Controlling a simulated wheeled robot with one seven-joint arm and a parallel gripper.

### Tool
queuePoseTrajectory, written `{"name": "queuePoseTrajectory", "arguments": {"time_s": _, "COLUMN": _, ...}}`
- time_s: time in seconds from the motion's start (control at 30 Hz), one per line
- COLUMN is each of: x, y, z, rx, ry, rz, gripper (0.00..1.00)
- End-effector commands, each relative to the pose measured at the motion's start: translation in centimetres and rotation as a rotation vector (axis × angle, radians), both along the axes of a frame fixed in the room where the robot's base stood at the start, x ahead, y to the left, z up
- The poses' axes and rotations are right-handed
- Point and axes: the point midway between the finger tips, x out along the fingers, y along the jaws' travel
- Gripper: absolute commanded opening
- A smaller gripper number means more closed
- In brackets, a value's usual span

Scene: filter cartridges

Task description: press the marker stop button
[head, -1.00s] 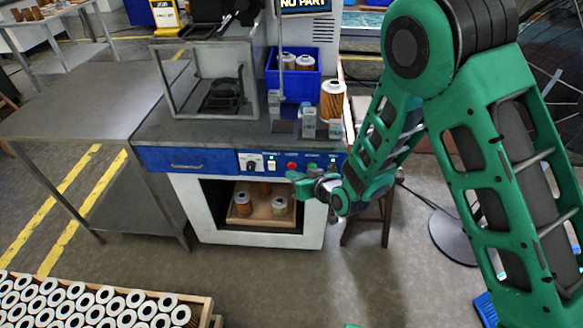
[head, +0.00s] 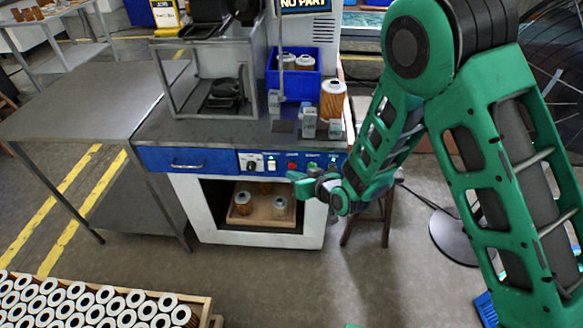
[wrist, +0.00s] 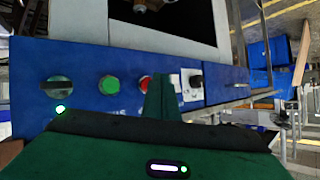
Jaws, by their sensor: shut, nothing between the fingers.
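A red button (head: 292,166) sits on the blue front panel (head: 215,161) of the machine. The red button also shows in the wrist view (wrist: 146,82), partly covered by my finger. The labels are too small to read, so I cannot tell which control is marked as marker stop. My gripper (head: 294,175) is shut and empty, just in front of and slightly below the red button in the head view. In the wrist view my gripper (wrist: 160,80) overlaps the red button's right edge; I cannot tell whether it touches.
Beside the red button are a green button (wrist: 109,85), a black knob (wrist: 58,88) and a white switch plate (wrist: 190,85). A blue bin (head: 293,78) and a filter cartridge (head: 332,101) stand on the machine top. An opening below holds a tray (head: 262,223) with cartridges.

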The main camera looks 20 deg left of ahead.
Motion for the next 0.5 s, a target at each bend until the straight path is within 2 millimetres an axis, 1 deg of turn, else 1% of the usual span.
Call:
{"name": "queuePoseTrajectory", "arguments": {"time_s": 0.23, "x": 0.75, "y": 0.17, "z": 0.1, "rx": 0.001, "ry": 0.0, "rz": -0.002, "gripper": 0.0}}
{"name": "queuePoseTrajectory", "arguments": {"time_s": 0.5, "x": 0.78, "y": 0.2, "z": 0.1, "rx": 0.001, "ry": -0.001, "rz": 0.0, "gripper": 0.0}}
